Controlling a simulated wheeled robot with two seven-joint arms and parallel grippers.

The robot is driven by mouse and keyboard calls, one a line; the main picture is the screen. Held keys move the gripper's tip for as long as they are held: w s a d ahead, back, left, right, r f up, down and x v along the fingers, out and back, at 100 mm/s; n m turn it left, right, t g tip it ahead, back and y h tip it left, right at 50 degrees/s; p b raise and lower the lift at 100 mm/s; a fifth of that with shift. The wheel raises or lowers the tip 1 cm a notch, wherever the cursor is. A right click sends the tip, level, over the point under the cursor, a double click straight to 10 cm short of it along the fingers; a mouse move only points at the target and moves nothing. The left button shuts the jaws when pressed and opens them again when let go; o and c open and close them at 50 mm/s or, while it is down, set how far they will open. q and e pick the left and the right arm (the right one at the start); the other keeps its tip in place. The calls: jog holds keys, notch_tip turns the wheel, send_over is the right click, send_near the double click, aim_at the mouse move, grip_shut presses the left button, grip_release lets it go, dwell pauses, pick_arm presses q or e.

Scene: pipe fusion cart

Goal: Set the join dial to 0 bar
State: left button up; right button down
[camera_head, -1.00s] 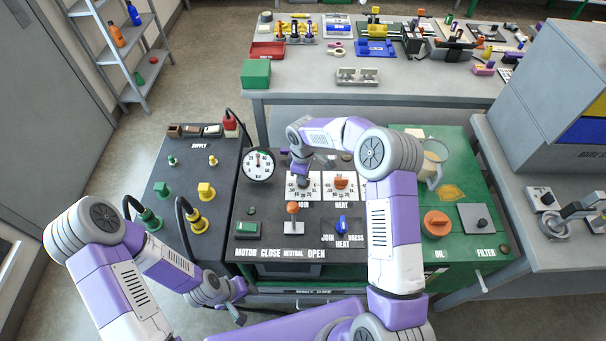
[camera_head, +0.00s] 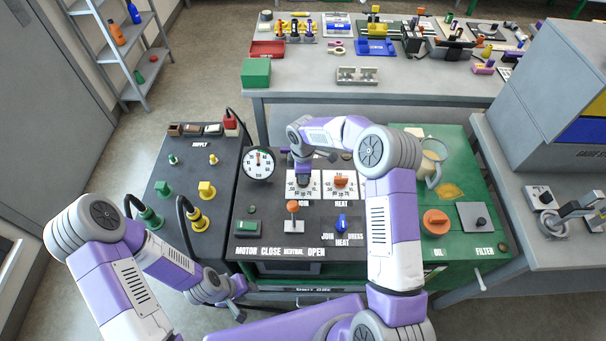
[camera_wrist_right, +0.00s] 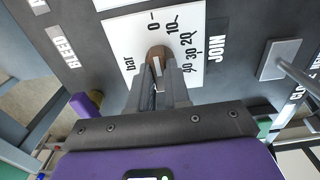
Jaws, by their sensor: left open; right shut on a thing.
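The join dial is a round orange-brown knob (camera_wrist_right: 159,53) on a white scale plate (camera_wrist_right: 125,38) marked in bar, with 0, 10, 20 and 30 visible in the right wrist view. My right gripper (camera_wrist_right: 158,72) is shut on this knob from above. In the head view the right gripper (camera_head: 303,178) covers most of the dial above the JOIN label. The jaws hide much of the knob, and I cannot tell its exact setting. My left gripper (camera_head: 238,308) is open and empty, low in front of the cart's left side.
The heat dial (camera_head: 341,181) sits just right of the join dial. A round gauge (camera_head: 258,165) stands to its left. An orange-topped lever (camera_head: 292,208) and a blue selector (camera_head: 341,224) are nearer me. Hoses and yellow and green fittings occupy the left panel.

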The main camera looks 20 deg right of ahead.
jog(key=c, duration=1.1)
grip_release()
notch_tip(320, 180, up, 8)
jog(key=shift+f+p, duration=0.25)
jog(key=shift+p, duration=0.25)
